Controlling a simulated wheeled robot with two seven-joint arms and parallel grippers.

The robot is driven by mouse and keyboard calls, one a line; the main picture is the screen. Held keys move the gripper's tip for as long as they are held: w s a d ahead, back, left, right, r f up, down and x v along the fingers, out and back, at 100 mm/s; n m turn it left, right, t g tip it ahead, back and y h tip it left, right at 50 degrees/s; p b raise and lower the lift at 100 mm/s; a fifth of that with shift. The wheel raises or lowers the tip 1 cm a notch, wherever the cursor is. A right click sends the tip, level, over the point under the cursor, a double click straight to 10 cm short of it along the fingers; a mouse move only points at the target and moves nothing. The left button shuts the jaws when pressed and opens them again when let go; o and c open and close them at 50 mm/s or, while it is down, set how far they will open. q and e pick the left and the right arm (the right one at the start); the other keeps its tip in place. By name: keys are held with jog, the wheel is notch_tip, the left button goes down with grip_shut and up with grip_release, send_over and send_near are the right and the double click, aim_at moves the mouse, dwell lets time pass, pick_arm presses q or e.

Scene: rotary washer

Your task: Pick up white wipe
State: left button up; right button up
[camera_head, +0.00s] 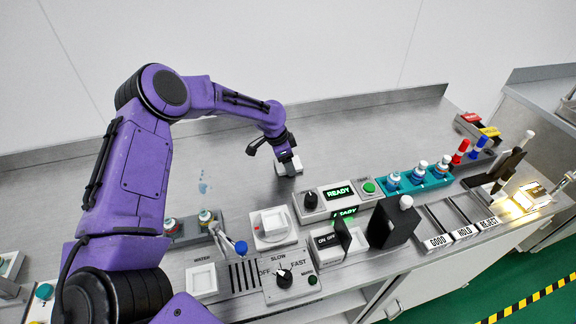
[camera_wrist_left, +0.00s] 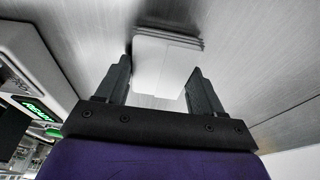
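The white wipe is a small folded white stack (camera_head: 290,167) at the middle of the grey bench, partly hidden by my left gripper. It also shows in the left wrist view as a white layered wipe (camera_wrist_left: 165,62). My left gripper (camera_head: 283,152) is low over the wipe, pointing down. In the left wrist view its two dark fingers (camera_wrist_left: 161,82) are wide apart, one on each side of the wipe. The wipe appears to lie on the bench, with its far edge beyond the fingertips. My right gripper is not in view.
A console with a green READY display (camera_head: 338,191) stands just right of the wipe. A white-topped scale-like device (camera_head: 273,226) is in front. A teal rack (camera_head: 416,180) with bottles is farther right.

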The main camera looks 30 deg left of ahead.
pick_arm(q)
jog(key=c, duration=0.5)
jog(key=shift+r, duration=0.1)
jog(key=shift+r+b, duration=0.3)
jog(key=shift+b, duration=0.05)
jog(key=r, duration=0.1)
jog(key=r+b, duration=0.1)
jog(key=r, duration=0.1)
jog(key=shift+s+d+r, duration=0.2)
jog(key=shift+d, duration=0.1)
jog(key=s+d+r+b, duration=0.1)
jog(key=s+d+r, duration=0.1)
jog(key=s+r, duration=0.1)
jog(key=s+d+r+b, duration=0.1)
jog(key=s+d+r, duration=0.2)
jog(key=s, duration=0.1)
jog(key=s+d+r+b, duration=0.1)
jog(key=s+d+r, duration=0.2)
jog(key=shift+s+d, duration=0.2)
